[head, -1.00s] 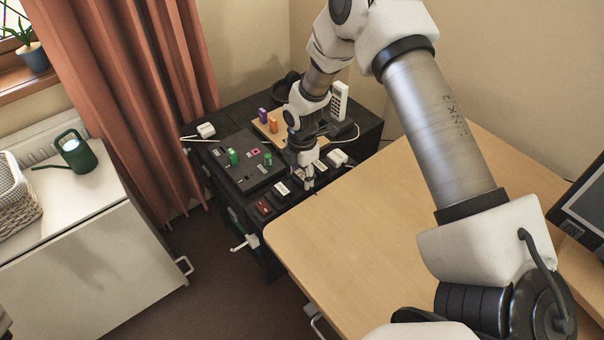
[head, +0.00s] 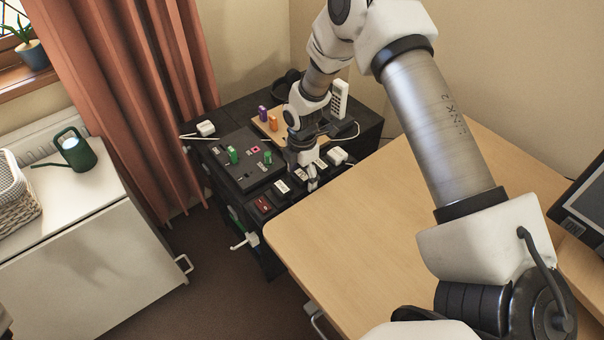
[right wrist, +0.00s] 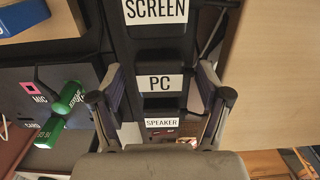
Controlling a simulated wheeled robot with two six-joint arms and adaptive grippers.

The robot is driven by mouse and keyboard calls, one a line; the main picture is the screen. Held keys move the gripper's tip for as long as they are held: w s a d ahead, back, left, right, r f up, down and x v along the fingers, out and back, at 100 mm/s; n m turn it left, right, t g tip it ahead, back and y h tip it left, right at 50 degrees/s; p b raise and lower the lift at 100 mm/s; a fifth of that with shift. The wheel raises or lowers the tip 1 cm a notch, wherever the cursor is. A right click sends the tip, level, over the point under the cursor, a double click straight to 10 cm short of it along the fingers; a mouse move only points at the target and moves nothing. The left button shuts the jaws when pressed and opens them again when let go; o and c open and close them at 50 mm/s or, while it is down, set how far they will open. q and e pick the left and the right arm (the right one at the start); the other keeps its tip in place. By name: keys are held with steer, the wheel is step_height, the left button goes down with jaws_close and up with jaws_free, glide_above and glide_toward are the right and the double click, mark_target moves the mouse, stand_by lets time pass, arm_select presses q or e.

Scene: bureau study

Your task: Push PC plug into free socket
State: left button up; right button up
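The black plug labelled PC (right wrist: 160,84) sits in a row between the blocks labelled SCREEN (right wrist: 155,12) and SPEAKER (right wrist: 161,122) in the right wrist view. My right gripper (right wrist: 162,92) is open, with one finger on each side of the PC plug; I cannot tell whether they touch it. In the head view my right gripper (head: 312,183) is over the dark strip at the cabinet's front edge and partly hides the labels. A free socket cannot be made out clearly. My left gripper is not in view.
A black panel (head: 240,150) with green pegs stands left of the strip; one green piece (right wrist: 62,115) is near the left finger. The wooden desk (head: 350,230) borders the strip on the right.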

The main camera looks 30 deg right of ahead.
mark_target(302, 174)
step_height(302, 174, up, 12)
stand_by(0.5)
